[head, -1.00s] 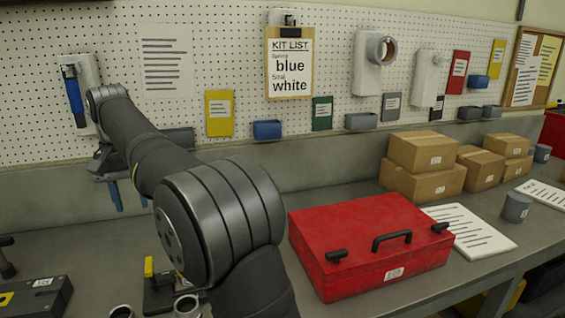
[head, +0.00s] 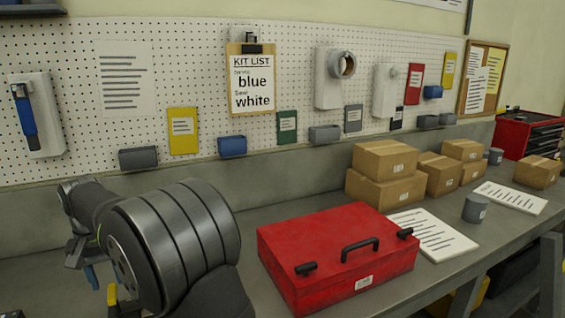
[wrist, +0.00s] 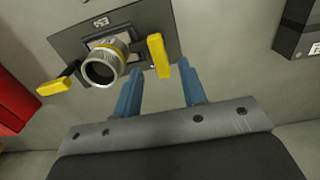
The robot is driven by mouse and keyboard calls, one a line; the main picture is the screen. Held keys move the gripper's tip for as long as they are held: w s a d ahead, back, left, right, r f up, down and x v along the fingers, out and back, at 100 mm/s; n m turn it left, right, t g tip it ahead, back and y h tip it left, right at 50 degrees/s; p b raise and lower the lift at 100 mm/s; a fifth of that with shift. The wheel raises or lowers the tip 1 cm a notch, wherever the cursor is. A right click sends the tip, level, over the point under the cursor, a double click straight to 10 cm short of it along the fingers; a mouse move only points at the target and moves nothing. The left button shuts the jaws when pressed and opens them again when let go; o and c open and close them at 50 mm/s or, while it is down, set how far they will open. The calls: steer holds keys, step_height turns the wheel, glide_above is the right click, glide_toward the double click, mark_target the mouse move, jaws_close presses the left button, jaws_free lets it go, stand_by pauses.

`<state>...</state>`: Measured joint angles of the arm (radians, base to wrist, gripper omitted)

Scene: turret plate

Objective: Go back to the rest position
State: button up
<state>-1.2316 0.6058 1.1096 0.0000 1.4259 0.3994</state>
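My gripper (wrist: 159,70) shows two blue fingers held apart in the wrist view, with nothing gripped between them. Below them in the wrist view is a dark plate fixture (wrist: 150,22) bearing a metal cylinder with a yellow band (wrist: 104,64). A yellow clamp handle (wrist: 159,56) stands beside the cylinder, just beyond the fingers. Another yellow handle (wrist: 53,87) lies at left. In the head view my arm hides most of the gripper and fixture; a blue finger (head: 92,277) and a yellow handle (head: 112,295) show at lower left.
A red toolbox (head: 335,255) stands right of my arm on the grey bench. Cardboard boxes (head: 385,175), papers (head: 435,235) and a grey cup (head: 475,208) are farther right. A kit list (head: 252,85) reading blue and white hangs on the pegboard (head: 205,60).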

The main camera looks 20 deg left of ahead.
mark_target(111, 291)
steer(key=shift+f, duration=1.65)
